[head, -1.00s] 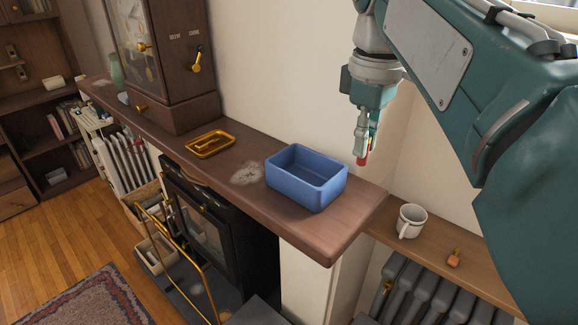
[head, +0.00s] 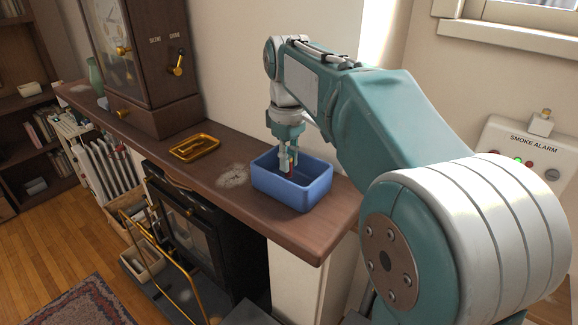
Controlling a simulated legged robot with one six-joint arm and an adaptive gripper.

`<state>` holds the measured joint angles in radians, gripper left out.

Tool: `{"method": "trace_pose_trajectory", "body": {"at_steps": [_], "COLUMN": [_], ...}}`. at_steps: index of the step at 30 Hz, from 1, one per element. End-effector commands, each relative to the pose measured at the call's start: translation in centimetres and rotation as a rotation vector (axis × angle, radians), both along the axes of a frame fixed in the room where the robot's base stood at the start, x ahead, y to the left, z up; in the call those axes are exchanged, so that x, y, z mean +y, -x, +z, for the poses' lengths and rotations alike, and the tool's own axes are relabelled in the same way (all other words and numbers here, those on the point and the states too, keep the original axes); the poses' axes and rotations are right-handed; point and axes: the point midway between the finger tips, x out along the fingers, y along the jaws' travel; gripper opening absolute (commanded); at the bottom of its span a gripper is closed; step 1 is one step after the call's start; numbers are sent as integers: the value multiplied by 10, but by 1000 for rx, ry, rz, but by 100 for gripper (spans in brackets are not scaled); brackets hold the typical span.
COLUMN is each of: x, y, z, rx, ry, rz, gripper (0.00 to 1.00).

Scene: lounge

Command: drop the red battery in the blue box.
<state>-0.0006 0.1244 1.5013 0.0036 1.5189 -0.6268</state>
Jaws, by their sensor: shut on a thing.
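The blue box (head: 284,191) stands open at the near right end of the brown mantel shelf. My gripper (head: 287,172) points down over the box, with its fingertips at or just inside the opening. It is shut on the red battery (head: 292,175), of which only a small red part shows between and beside the fingers. The front wall of the box and the fingers hide the rest of the battery and the box floor.
A gold tray (head: 194,147) lies on the mantel (head: 213,178), left of the box. A dark wooden clock (head: 150,70) stands farther left. A smoke alarm panel (head: 530,148) is on the wall at right. The mantel's front edge is close to the box.

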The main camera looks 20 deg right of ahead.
Motion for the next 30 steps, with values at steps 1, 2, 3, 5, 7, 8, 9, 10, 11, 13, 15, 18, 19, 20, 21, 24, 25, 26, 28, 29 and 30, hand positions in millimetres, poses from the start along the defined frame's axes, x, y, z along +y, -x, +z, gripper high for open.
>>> {"method": "trace_pose_trajectory", "body": {"at_steps": [1,2,3,5,7,8,9,10,11,13,15,18,19,20,21,24,25,26,28,29,30], "x": [-1,-1,-1,-1,-1,-1,-1,-1,-1,-1,-1,-1,-1,-1,-1,-1,-1,-1,-1,-1,-1], "y": [1,2,1,1,1,1,1,1,1,1,1,1,1,1,1,1,1,1,1,1,1], "z": [-8,-11,-15,-18,-19,-19,-19,-19,-19,-19,-21,-20,-20,-20,-20,-20,-20,-20,-20,-19,-16], "rx": [1,1,0,-1,-1,-1,-1,-1,-1,-1,-1,-1,-1,-1,-1,-1,-1,-1,-1,-2,-4], "ry": [0,0,0,-1,0,0,0,0,0,0,0,0,0,0,0,0,0,0,0,0,0], "rz": [-1,-1,0,0,0,0,0,0,0,0,0,0,0,0,0,0,0,0,0,0,0], "gripper": [0,0,0,0,0,0,0,0,0,0,24,54,54,54,54,54,54,54,54,54,54]}}
